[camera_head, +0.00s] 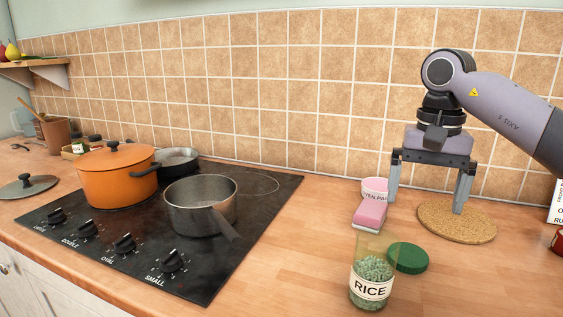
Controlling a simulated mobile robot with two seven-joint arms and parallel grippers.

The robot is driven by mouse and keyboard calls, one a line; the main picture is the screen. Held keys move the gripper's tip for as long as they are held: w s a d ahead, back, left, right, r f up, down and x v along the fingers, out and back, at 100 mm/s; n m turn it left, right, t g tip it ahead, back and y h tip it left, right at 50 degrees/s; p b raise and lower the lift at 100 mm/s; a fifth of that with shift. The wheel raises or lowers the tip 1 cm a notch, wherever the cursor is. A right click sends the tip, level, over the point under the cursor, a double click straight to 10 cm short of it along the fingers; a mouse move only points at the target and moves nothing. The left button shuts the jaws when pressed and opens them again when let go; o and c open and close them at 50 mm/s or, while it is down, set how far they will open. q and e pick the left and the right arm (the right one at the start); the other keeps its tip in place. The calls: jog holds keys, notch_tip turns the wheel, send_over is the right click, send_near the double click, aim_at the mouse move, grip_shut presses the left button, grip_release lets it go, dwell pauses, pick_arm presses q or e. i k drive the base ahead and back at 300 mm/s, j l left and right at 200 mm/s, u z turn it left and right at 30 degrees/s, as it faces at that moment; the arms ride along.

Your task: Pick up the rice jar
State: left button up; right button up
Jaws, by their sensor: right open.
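The rice jar (371,279) is a clear glass jar with a "RICE" label and green grains inside. It stands upright on the wooden counter at the front, right of the hob, with no lid on it. A green round lid (408,258) lies just behind it to the right. My right gripper (427,203) is open and empty, fingers pointing down, behind and to the right of the jar and apart from it. One finger is over the round cork mat (457,222), the other near the pink container. My left gripper is not in view.
The black hob (245,228) at left holds an orange pot (115,177), a grey saucepan (201,205) and a pan (177,160). Tiled wall behind. Counter left of the jar is clear.

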aim_at(373, 270)
jog(key=k, duration=0.95)
